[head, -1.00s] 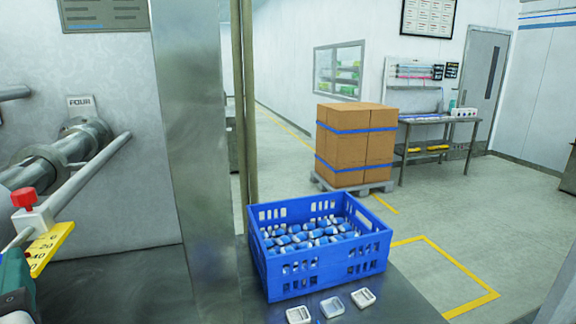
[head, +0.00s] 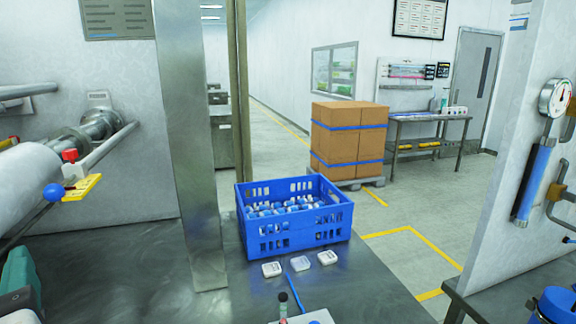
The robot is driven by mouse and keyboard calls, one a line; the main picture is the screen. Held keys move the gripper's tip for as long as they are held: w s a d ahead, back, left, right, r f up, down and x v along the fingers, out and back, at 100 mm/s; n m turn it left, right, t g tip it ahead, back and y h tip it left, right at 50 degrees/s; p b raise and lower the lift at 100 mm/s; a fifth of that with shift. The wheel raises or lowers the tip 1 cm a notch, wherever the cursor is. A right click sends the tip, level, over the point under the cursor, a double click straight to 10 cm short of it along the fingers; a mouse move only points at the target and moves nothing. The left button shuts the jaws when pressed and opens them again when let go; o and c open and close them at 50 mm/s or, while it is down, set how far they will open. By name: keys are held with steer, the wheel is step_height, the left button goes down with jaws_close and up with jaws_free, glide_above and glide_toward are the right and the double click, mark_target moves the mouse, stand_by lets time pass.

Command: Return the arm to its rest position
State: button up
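My gripper is not in view. A teal and dark part (head: 20,285) shows at the lower left edge, cut off by the frame; I cannot tell whether it belongs to my arm. On the left, a metal shaft assembly (head: 100,128) comes off the wall, with a red knob (head: 69,155), a yellow marked plate (head: 82,187) and a blue ball knob (head: 53,192) near it.
A blue crate (head: 290,232) of small blue-and-white items stands on the steel table (head: 130,285), with white cases (head: 299,263) and a blue stick before it. A steel post (head: 193,150) rises on its left. On the right, a white partition (head: 510,150) carries a gauge (head: 554,98).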

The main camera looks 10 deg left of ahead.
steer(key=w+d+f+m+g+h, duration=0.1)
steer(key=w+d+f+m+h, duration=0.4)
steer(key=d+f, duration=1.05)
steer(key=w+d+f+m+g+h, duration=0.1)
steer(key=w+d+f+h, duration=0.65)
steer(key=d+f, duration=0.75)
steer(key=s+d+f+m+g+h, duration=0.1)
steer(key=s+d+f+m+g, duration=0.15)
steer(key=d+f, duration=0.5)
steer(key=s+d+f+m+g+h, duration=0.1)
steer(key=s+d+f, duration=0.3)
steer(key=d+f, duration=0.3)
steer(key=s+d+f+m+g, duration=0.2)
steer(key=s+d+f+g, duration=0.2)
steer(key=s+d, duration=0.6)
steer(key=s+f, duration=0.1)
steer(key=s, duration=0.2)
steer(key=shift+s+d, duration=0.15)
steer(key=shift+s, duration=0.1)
